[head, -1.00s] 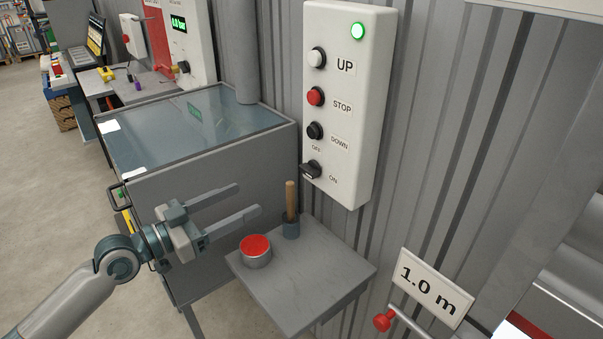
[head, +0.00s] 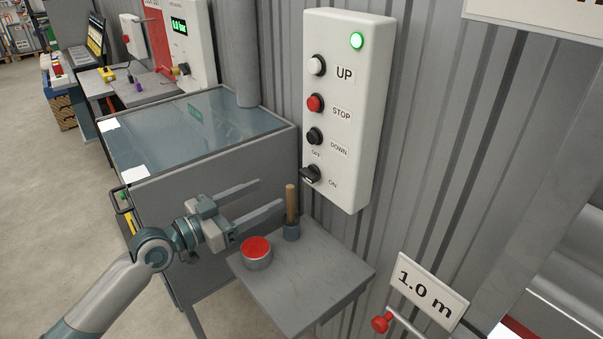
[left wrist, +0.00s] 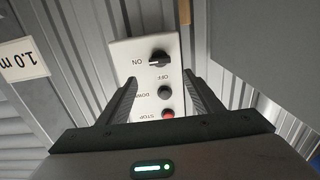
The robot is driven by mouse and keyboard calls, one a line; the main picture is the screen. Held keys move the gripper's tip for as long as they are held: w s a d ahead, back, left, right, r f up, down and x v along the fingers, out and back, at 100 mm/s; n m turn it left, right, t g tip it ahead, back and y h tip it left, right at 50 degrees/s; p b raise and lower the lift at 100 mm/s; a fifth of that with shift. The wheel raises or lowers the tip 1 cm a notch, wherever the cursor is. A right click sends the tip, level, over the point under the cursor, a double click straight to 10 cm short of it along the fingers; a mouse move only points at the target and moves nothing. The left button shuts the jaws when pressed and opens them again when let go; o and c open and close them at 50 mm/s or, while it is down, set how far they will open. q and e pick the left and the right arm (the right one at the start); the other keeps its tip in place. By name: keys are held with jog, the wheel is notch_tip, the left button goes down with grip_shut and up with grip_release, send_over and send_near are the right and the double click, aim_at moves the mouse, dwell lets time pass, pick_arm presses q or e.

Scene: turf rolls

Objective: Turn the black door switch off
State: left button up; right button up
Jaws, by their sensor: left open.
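The black door switch (head: 310,175) is a rotary knob at the bottom of a white control box (head: 352,60) on the corrugated wall. Labels OFF and ON stand beside it. In the left wrist view the black switch (left wrist: 159,57) is near the top centre, its handle lying roughly in line with the ON label. My left gripper (head: 270,194) is open and empty, left of and below the switch, apart from it. In the left wrist view its two fingers (left wrist: 162,88) frame the box from either side. My right gripper is not in view.
Above the switch are DOWN (head: 314,136), red STOP (head: 315,103) and UP (head: 317,65) buttons and a lit green lamp (head: 357,41). Below, a small grey table (head: 305,283) holds a red-topped tin (head: 257,254) and a wooden-handled tool (head: 291,205). A grey cabinet (head: 190,135) stands left.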

aim_at(305, 176)
pick_arm(q)
jog(key=p+x, duration=0.3)
jog(key=x, duration=0.7)
jog(key=shift+w+d+r, duration=0.1)
jog(key=shift+w+d, duration=0.55)
jog(key=shift+d, duration=0.05)
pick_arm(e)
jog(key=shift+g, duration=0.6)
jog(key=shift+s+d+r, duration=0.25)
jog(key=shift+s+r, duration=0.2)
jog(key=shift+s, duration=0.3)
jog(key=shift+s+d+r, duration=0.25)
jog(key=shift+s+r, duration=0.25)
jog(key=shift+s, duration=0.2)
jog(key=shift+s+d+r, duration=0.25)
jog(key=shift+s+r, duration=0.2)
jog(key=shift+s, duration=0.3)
pick_arm(q)
jog(key=c, duration=1.1)
